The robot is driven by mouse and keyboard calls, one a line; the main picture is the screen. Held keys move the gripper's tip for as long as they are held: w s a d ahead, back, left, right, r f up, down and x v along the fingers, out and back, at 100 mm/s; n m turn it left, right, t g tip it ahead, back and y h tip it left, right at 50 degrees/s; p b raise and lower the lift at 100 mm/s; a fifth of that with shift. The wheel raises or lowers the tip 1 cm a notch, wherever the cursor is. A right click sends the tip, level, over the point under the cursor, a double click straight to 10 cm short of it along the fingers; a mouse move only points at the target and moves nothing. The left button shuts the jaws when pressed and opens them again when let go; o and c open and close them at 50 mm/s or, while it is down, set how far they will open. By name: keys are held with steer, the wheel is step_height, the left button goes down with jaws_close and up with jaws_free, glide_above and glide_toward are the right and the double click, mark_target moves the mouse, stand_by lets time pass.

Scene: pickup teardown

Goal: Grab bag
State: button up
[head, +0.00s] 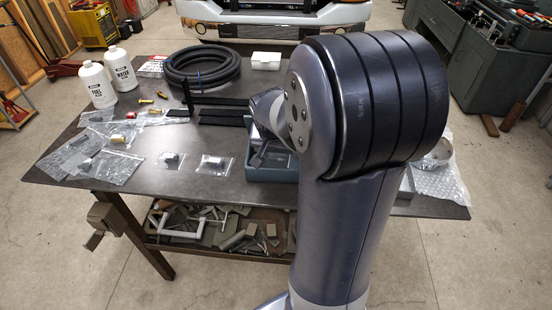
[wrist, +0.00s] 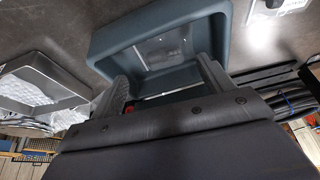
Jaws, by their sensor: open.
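Several clear plastic bags with small parts lie on the dark table: one (head: 215,163) and another (head: 171,160) near the front edge, and larger ones (head: 112,166) at the left. A blue-grey bin (head: 268,174) stands on the table, partly hidden behind my arm. In the wrist view the bin (wrist: 108,38) is tilted in the picture, and a clear, shiny bag-like sheet (wrist: 165,48) shows on its floor. My gripper (wrist: 164,80) is open at the bin, its two fingers apart at the bin's near side. Nothing is visibly held between them.
A coiled black hose (head: 201,68), black bars (head: 222,112), a white box (head: 266,60) and two white bottles (head: 96,85) stand farther back. Bubble wrap (head: 440,180) and a metal tray (wrist: 38,82) lie beside the bin.

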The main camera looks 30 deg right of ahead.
mark_target(276, 158)
steer(key=shift+p+x, duration=0.45)
steer(key=shift+x, duration=2)
steer(key=shift+w+a, duration=0.2)
steer(key=shift+c, duration=0.2)
steer(key=c, duration=0.6)
